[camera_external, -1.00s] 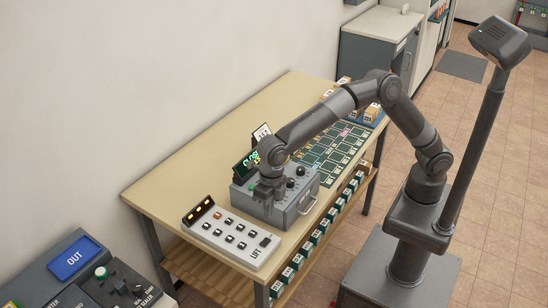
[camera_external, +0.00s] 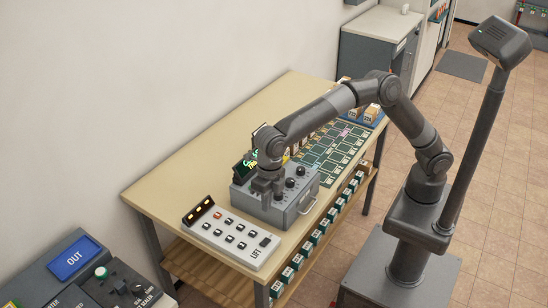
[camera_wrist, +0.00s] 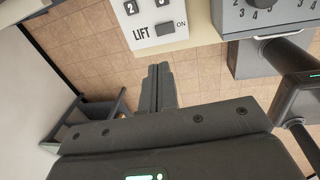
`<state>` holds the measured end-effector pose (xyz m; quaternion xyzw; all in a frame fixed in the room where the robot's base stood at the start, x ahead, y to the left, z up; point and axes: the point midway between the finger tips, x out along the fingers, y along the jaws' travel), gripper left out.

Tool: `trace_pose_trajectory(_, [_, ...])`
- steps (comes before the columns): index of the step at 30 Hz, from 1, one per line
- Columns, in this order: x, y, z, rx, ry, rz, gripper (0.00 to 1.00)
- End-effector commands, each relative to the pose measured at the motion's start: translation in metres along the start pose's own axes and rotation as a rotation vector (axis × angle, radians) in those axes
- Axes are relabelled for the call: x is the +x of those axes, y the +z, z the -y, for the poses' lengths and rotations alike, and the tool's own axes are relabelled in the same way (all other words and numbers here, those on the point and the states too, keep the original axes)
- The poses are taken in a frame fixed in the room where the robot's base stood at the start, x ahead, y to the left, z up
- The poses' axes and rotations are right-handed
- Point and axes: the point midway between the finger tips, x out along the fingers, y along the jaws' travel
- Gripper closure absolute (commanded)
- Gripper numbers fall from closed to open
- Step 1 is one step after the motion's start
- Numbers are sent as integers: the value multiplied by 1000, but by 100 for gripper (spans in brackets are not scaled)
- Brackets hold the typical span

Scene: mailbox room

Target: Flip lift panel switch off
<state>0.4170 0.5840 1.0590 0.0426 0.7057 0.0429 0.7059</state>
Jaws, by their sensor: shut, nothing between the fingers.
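The lift panel (camera_external: 222,238) is a white slab with dark numbered buttons, lying at the near left part of the table. Its dark rocker switch (camera_external: 265,241) sits by the LIFT label at the right end. In the wrist view the switch (camera_wrist: 165,28) shows near the top, with the word ON beside it. My gripper (camera_external: 264,190) is shut and empty, seen over the left part of the grey box, behind the lift panel in the external view. In the wrist view my gripper's fingertips (camera_wrist: 158,70) are together, below the panel's edge and apart from the switch.
The grey box (camera_external: 285,208) with knobs and a handle stands right beside the panel. A green display (camera_external: 245,165) is partly hidden behind my arm. A dark green grid mat (camera_external: 335,150) lies farther along the table (camera_external: 165,192). The table's left end is bare.

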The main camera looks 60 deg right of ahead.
Motion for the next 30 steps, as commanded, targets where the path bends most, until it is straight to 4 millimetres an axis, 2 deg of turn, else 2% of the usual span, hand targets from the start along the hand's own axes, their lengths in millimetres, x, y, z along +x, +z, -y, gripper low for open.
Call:
trace_pose_trajectory(5, [2,0,0,0,0,0,100])
trace_pose_trajectory(8, [10,0,0,0,0,-1,100])
trace_pose_trajectory(11, [25,-1,0,-1,-2,-2,100])
trace_pose_trajectory(21, [98,-1,0,-1,-3,-2,100])
trace_pose_trajectory(27, [128,0,0,1,-1,-1,100])
trace_pose_trajectory(30, [136,-1,0,0,0,-1,100])
